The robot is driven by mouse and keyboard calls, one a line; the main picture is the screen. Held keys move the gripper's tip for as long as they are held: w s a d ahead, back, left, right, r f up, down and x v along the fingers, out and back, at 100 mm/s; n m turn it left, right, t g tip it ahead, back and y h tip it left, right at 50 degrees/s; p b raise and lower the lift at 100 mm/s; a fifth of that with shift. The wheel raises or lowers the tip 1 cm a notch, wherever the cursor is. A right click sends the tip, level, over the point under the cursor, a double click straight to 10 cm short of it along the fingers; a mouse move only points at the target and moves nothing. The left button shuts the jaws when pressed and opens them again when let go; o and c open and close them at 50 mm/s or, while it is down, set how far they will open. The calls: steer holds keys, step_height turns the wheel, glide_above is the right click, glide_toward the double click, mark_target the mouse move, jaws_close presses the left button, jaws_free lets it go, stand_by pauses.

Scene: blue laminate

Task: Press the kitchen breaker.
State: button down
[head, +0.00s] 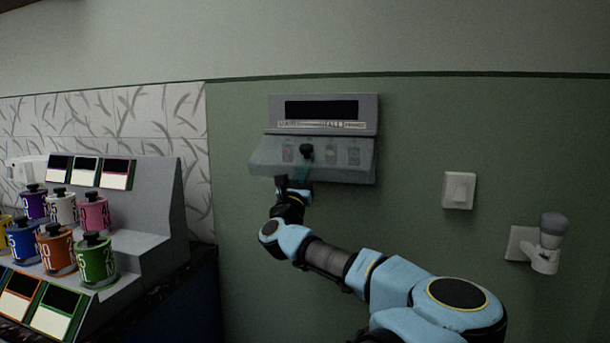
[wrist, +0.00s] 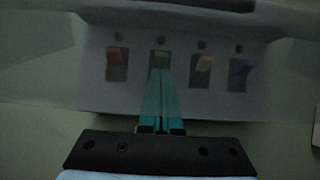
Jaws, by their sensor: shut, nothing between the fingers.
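The grey breaker box (head: 262,154) is fixed to the green wall, with a dark window above a sloping panel. Labels are too small to read, so I cannot tell which is the kitchen breaker. My gripper (wrist: 159,74) is shut and empty, its teal fingertips at the greenish switch; contact is unclear. In the head view my gripper (head: 301,178) is below the panel's middle.
A white wall switch (head: 459,190) and a white fixture with a grey knob (head: 553,224) are on the wall to the right. On the left, a stepped grey stand (head: 160,200) holds several coloured canisters. The wall around the box is clear.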

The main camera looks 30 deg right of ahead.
steer(key=b+v, duration=0.4)
steer(key=v, duration=0.6)
steer(key=shift+s+a+f, duration=0.2)
steer(key=shift+s+f, duration=0.05)
steer(key=shift+s, duration=0.05)
